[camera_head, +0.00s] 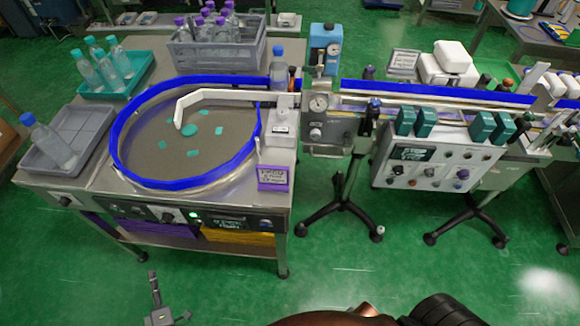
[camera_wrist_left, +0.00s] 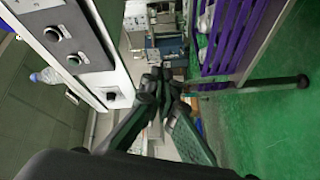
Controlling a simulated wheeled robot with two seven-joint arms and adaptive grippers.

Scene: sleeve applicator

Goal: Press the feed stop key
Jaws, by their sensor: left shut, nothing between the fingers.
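The turntable station's front panel (camera_head: 140,210) carries several dark knobs, a lit green button (camera_head: 193,218) and a small dark display (camera_head: 228,223). Its lettering is too small to read, and I cannot tell which control is the feed stop key. My left gripper (camera_head: 153,280) is low over the green floor, in front of the panel and apart from it. In the left wrist view, the left gripper (camera_wrist_left: 163,82) has its dark fingers together with nothing held. The panel (camera_wrist_left: 85,75) with its round knobs (camera_wrist_left: 55,34) runs along the upper left there. My right gripper does not show.
A blue-rimmed turntable (camera_head: 185,186) holds several teal pieces. A grey tray (camera_head: 85,150) with a bottle stands at its left. Purple crates (camera_wrist_left: 235,35) sit under the station. A conveyor control box (camera_head: 430,160) with another dark display stands at right. The floor in front is clear.

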